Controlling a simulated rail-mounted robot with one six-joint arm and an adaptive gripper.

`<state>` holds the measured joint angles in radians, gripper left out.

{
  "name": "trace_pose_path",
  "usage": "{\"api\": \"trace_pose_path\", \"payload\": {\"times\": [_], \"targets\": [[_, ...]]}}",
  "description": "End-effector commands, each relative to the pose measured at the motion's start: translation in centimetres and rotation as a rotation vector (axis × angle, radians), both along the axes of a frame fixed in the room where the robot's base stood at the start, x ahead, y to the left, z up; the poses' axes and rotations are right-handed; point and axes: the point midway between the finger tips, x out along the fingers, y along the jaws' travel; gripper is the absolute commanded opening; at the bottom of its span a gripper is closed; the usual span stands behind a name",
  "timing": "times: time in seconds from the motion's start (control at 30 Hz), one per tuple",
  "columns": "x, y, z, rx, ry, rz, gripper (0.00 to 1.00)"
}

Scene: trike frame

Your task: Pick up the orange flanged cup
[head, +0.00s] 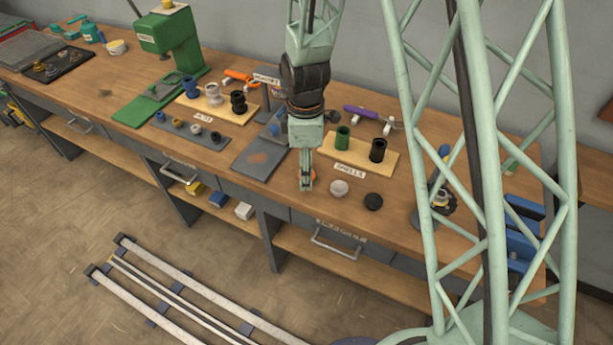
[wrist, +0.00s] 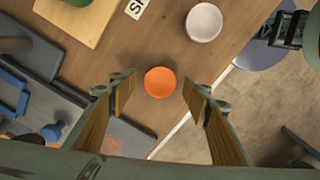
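The orange flanged cup (wrist: 160,82) shows in the wrist view as a round orange disc on the wooden bench top. My gripper (wrist: 155,98) is open, with one finger on either side of the cup in that view; whether the fingers are down at its level cannot be told. In the head view my gripper (head: 306,186) points down over the bench near its front edge. There the cup (head: 313,176) is mostly hidden behind the fingers, with only a bit of orange showing.
A white round cup (head: 339,188) and a black one (head: 373,201) stand to the right. Behind is a wooden board (head: 350,158) with a green and a black cylinder. A grey plate (head: 258,160) lies left. The bench's front edge is close.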

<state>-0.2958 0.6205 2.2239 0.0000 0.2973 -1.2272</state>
Motion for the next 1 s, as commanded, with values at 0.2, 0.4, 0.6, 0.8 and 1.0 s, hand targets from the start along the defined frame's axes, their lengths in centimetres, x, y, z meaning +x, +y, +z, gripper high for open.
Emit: {"api": "trace_pose_path", "payload": {"times": [0.2, 0.4, 0.6, 0.8, 1.0], "targets": [[0.0, 0.0, 0.0, 0.000, 0.000, 0.000, 0.24], [0.0, 0.0, 0.0, 0.000, 0.000, 0.000, 0.17], [0.0, 0.0, 0.1, 0.000, 0.000, 0.000, 0.17], [0.1, 0.0, 0.7, 0.001, -0.002, 0.000, 0.17], [0.0, 0.0, 1.8, 0.000, -0.001, 0.000, 0.17]]}}
